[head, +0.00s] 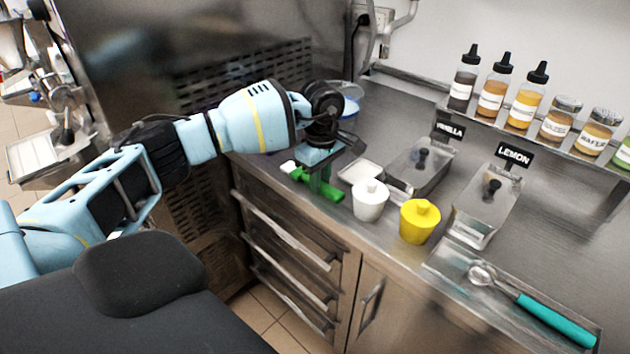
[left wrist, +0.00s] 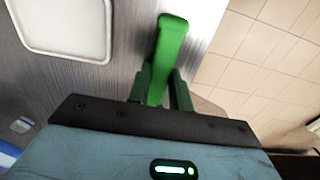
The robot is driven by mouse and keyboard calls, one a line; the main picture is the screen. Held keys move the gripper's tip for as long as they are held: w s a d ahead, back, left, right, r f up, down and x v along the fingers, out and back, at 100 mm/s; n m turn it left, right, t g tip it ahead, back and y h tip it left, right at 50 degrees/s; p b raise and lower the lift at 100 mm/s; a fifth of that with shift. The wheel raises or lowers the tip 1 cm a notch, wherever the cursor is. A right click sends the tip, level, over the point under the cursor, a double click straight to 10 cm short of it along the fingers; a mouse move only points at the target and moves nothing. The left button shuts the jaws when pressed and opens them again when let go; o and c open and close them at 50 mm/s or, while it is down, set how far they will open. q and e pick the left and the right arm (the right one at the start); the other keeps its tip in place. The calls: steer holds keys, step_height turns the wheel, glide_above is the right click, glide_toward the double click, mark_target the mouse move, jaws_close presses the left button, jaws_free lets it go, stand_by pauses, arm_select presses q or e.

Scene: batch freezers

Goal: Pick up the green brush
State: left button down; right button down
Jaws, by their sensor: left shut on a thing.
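The green brush (head: 328,191) lies near the front edge of the steel counter in the head view, with a white part at its left end. My left gripper (head: 320,180) comes down on it from above and is shut on it. In the left wrist view, the brush's green handle (left wrist: 171,40) sticks out between the fingers of my left gripper (left wrist: 160,92). The rest of the brush is hidden by the gripper there. I cannot tell whether the brush touches the counter. My right gripper is not in view.
A white tub (head: 370,203) and a yellow tub (head: 420,224) stand right of the brush. A white tray (head: 358,172) lies just behind. Lidded steel pans with vanilla (head: 450,130) and lemon (head: 513,154) signs stand farther right. A teal-handled scoop (head: 555,320) lies in a tray at front right.

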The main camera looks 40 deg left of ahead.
arm_select(q)
steer(key=shift+r, duration=0.15)
steer(key=shift+r, duration=0.3)
steer(key=r, duration=0.2)
steer(key=shift+s+d+r, duration=0.1)
steer(key=shift+s+r, duration=0.2)
steer(key=s+d+r, duration=0.1)
steer(key=s+d, duration=0.3)
steer(key=s, duration=1)
steer(key=shift+s+d+r+b, duration=0.15)
steer(key=shift+s+r+b, duration=0.05)
steer(key=shift+s+b, duration=0.25)
